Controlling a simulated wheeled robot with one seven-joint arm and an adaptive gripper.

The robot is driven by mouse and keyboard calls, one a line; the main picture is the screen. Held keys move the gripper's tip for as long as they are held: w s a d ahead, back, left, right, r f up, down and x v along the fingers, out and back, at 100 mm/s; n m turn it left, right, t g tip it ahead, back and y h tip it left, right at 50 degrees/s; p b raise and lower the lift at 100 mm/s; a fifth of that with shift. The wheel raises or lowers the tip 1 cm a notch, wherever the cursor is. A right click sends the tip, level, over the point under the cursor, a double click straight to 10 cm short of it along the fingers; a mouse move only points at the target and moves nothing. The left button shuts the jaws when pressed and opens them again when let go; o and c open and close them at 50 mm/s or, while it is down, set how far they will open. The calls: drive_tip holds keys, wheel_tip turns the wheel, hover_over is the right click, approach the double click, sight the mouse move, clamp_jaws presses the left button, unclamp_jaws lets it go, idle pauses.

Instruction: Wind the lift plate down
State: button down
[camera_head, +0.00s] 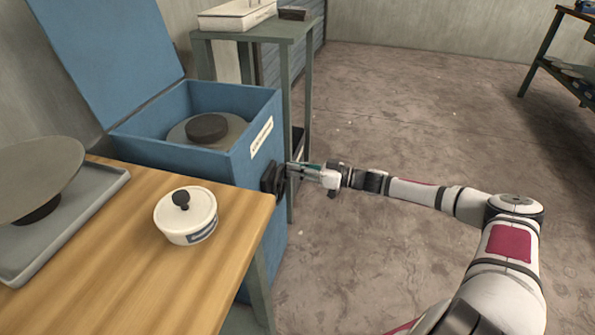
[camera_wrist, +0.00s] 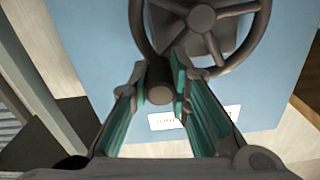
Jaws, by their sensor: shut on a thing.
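A blue box (camera_head: 205,165) stands with its lid (camera_head: 105,50) raised. Inside it is a round grey lift plate (camera_head: 238,130), a little below the box's rim, with a dark round piece (camera_head: 207,127) on top. A dark handwheel (camera_head: 270,180) is on the box's right side. The wrist view shows its hub and spokes (camera_wrist: 202,18) and a stubby crank knob (camera_wrist: 158,88). My gripper (camera_head: 292,170) is at the wheel. Its teal-padded fingers (camera_wrist: 162,75) are closed around the knob. The wheel's upper part is cut off in the wrist view.
A wooden table (camera_head: 130,265) in front of the box holds a white lidded pot (camera_head: 186,218) and a grey tray (camera_head: 95,205) with a large round dish (camera_head: 40,180). A green stand (camera_head: 285,30) is behind the box. The floor to the right is open.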

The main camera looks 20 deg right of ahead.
sight(282, 169)
drive_tip(key=n+b, duration=0.1)
drive_tip(key=s+n+b, duration=0.1)
drive_tip(key=n, duration=0.1)
drive_tip(key=a+r+n+b, duration=0.1)
drive_tip(key=shift+s+n, duration=0.3)
drive_tip(key=n+b, duration=0.1)
drive_tip(key=b, duration=0.1)
drive_tip(key=s+a+n+b, duration=0.1)
drive_tip(key=n+b, duration=0.1)
drive_tip(key=shift+s+a+r+n, duration=0.1)
drive_tip(key=shift+s+r+n, duration=0.2)
drive_tip(key=shift+r, duration=0.05)
drive_tip(key=c, duration=1.5)
unclamp_jaws()
drive_tip(key=v, duration=1.2)
